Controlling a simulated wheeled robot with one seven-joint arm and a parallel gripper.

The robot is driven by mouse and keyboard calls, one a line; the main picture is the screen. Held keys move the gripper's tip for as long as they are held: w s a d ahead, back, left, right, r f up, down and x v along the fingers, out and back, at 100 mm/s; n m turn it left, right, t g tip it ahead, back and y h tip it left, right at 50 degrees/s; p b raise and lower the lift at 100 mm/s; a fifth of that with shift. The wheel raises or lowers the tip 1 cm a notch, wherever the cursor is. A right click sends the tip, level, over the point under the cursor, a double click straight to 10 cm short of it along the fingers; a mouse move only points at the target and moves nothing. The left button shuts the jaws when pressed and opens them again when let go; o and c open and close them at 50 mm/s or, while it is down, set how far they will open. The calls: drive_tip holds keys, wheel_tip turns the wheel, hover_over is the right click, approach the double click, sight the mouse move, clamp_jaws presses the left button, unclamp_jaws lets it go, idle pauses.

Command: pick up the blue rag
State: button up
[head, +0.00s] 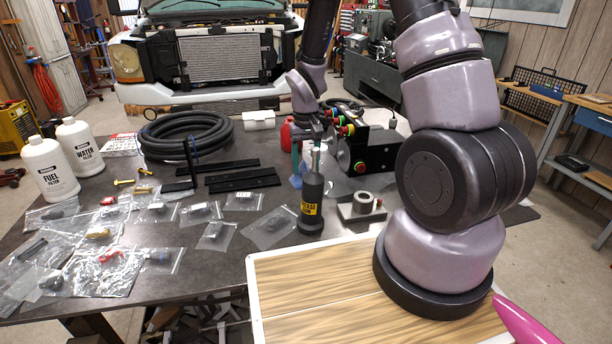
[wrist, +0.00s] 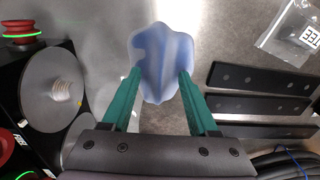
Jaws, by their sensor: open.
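The blue rag (wrist: 162,45) lies crumpled on the grey table in the wrist view, pale blue with darker folds. My gripper (wrist: 160,72) is open, with its two teal fingers on either side of the rag's lower part. The rag lies between and beyond the fingertips, and nothing looks pinched. I cannot tell the height of the fingertips above the table. In the head view my gripper (head: 306,150) points down behind a dark bottle, and the bottle and gripper mostly hide the rag.
A dark bottle with a yellow label (head: 312,205) stands close by. A black machine with red and green buttons (head: 370,150) is to the right. Black flat bars (wrist: 258,104) and a coiled hose (head: 185,135) lie nearby. Small plastic bags cover the table's left.

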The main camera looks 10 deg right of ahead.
sight(306, 165)
drive_tip(key=shift+f, duration=0.1)
drive_tip(key=shift+c, duration=0.3)
clamp_jaws()
wheel_tip(306, 165, up, 10)
idle(0.3)
idle(0.4)
